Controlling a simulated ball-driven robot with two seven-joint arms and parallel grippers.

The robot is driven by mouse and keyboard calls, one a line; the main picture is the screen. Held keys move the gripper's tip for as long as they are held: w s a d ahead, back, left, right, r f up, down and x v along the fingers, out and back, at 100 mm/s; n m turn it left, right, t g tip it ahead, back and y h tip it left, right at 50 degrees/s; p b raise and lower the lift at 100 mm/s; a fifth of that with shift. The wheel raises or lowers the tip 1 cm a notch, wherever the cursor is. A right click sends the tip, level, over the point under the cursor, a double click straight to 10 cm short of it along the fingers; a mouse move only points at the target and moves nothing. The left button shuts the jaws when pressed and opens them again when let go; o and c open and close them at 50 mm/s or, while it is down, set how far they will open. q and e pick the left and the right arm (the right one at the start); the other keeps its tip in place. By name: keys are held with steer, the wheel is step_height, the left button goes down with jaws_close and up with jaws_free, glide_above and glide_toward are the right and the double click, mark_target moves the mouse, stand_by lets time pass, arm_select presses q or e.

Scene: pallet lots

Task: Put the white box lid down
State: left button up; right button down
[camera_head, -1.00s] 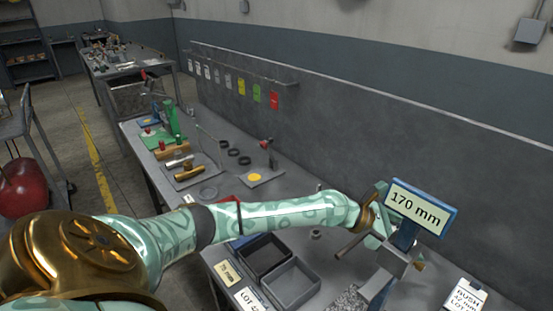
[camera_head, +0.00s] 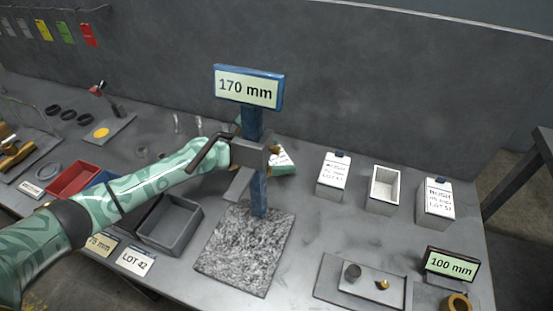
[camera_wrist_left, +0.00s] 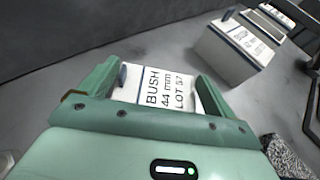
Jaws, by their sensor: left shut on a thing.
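My left gripper (camera_head: 281,160) is partly hidden behind the blue post of the 170 mm stand. In the left wrist view its fingers (camera_wrist_left: 155,88) are shut on the white box lid (camera_wrist_left: 160,90), labelled BUSH 44 mm LOT 57. A small part of the lid (camera_head: 284,157) shows past the post in the head view. Whether it touches the table is not clear. An open white box (camera_head: 384,188) without a lid stands to the right, between a lidded white box (camera_head: 333,175) and another lidded white box (camera_head: 435,202). My right gripper is not in view.
The 170 mm stand (camera_head: 249,88) rises beside my left forearm, on a speckled stone plate (camera_head: 243,250). A grey tray (camera_head: 168,222) and red bin (camera_head: 74,178) lie left. A tray with small parts (camera_head: 360,284) and a 100 mm sign (camera_head: 450,264) are front right.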

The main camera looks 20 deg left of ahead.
arm_select(q)
steer(key=shift+f, duration=0.25)
steer(key=shift+f, duration=0.1)
steer(key=o, duration=0.7)
steer(key=shift+f, duration=0.1)
steer(key=shift+r, duration=0.3)
steer(key=p+v, duration=0.3)
steer(key=v, duration=0.9)
steer(key=shift+f, duration=0.1)
